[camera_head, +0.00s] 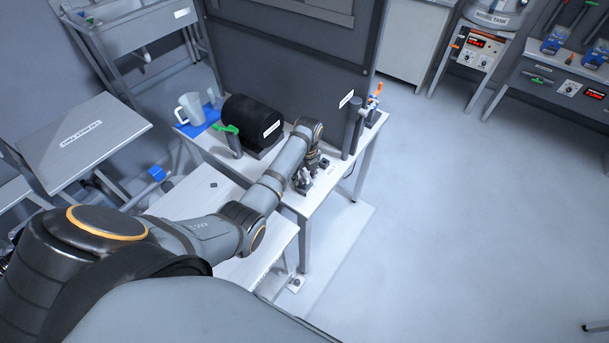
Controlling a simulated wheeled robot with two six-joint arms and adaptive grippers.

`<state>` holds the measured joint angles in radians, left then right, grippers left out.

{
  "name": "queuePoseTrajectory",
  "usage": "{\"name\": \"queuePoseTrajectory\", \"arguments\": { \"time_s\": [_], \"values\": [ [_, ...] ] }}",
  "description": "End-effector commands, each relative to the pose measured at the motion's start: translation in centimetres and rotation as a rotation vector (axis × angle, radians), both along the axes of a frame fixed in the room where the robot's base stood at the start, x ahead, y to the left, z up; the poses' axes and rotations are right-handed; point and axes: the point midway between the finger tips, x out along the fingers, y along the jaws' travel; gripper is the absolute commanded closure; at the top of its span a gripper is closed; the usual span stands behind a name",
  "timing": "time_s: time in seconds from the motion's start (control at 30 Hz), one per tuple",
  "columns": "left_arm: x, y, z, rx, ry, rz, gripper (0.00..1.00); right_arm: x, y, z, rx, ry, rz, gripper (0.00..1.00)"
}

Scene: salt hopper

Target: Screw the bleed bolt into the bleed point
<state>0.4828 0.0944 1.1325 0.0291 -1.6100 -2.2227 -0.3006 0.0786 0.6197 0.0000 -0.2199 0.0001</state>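My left arm reaches from the left across the picture to a narrow white table (322,190). My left gripper (303,183) points down close over the table's right part, near a small dark fitting (324,163) with a label beside it. The gripper is small and partly covered by my own wrist, so I cannot tell whether its fingers are open or shut. I cannot make out the bleed bolt or tell for certain which part is the bleed point. My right gripper is out of view.
A black labelled cylinder (253,118) with a green-handled valve (229,130) stands behind my forearm. A clear jug (190,108) stands on a blue mat. A dark post (351,132) rises right of the gripper. A tall grey panel (290,65) stands behind.

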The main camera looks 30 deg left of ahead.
Motion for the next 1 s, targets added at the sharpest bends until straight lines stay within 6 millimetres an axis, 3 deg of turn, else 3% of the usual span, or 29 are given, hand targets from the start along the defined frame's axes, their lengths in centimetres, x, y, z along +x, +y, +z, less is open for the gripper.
{"name": "queuePoseTrajectory", "arguments": {
  "time_s": [0.27,0.7,1.0],
  "values": [
    [0.1,-0.1,1.1,-0.001,-0.003,0.000,0.50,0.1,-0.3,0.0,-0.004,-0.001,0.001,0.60],
    [0.0,-0.6,10.6,0.000,-0.002,0.000,0.50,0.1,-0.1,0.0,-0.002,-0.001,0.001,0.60],
    [0.0,-0.6,12.0,0.000,0.000,0.000,0.50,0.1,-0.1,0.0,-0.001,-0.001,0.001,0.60]
  ]
}}
